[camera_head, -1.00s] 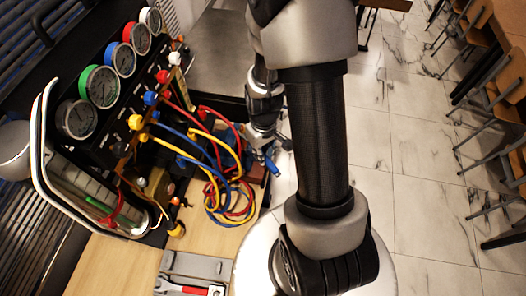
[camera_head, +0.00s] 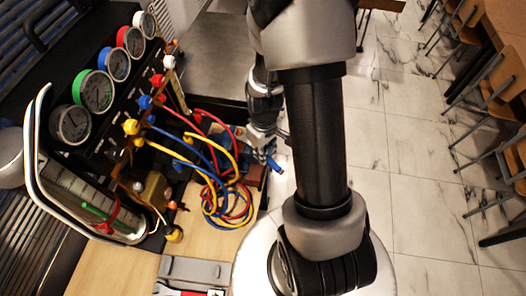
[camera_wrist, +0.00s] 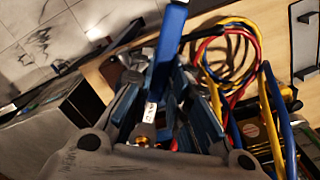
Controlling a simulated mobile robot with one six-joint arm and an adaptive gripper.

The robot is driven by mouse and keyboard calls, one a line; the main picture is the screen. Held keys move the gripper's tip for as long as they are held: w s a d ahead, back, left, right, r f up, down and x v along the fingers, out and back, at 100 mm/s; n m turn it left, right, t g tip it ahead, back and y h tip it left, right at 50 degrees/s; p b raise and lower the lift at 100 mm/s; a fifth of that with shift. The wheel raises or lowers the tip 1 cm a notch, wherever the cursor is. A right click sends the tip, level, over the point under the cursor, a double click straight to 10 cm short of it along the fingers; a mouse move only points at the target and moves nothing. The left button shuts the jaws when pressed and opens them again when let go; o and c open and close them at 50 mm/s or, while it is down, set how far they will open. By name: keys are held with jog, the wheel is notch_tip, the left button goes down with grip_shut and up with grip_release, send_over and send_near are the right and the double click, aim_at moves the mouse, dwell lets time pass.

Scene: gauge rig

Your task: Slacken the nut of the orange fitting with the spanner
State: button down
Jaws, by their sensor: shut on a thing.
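My gripper (camera_head: 268,148) is small and partly hidden beside my arm in the head view, near the right end of the bench. In the wrist view my gripper (camera_wrist: 172,105) is closed around a long blue bar (camera_wrist: 172,40), which looks like the spanner's handle. Its blue end (camera_head: 275,166) shows just below the gripper in the head view. The spanner's jaw is not clear in either view. Small orange fittings (camera_head: 172,205) sit on the front of the gauge rig, left of the gripper and apart from it. I cannot tell which carries the nut.
The gauge rig (camera_head: 110,95) stands at the left with several coloured gauges. Red, blue and yellow hoses (camera_head: 225,190) loop between it and my gripper. A grey tray (camera_head: 195,270) lies on the wooden bench (camera_head: 125,262). Open tiled floor (camera_head: 425,170) is at the right.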

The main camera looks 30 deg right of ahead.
jog(key=shift+w+d+n, duration=0.2)
jog(key=shift+d+n, duration=0.5)
jog(key=shift+w+d+n, duration=0.15)
jog(key=shift+d+n, duration=0.55)
dwell(1.0)
jog(key=shift+w+d+n+b, duration=0.3)
jog(key=shift+w+d+n, duration=0.2)
jog(key=shift+d+n, duration=0.25)
dwell(1.0)
jog(key=shift+s+a+m, duration=0.25)
jog(key=shift+a+m, duration=0.2)
jog(key=shift+s+a+m, duration=0.2)
jog(key=shift+a+m, duration=0.2)
jog(key=shift+a, duration=0.05)
jog(key=shift+s+d, duration=0.1)
jog(key=shift+s, duration=0.05)
dwell(0.5)
jog(key=shift+s+d+b, duration=0.15)
jog(key=shift+s+d, duration=0.15)
jog(key=shift+s, duration=0.45)
jog(key=shift+s+d+b, duration=0.1)
jog(key=shift+s+d, duration=0.15)
jog(key=shift+s, duration=0.45)
jog(key=shift+s+d+b, duration=0.15)
jog(key=shift+s+d, duration=0.15)
jog(key=shift+s, duration=0.45)
jog(key=shift+r, duration=0.15)
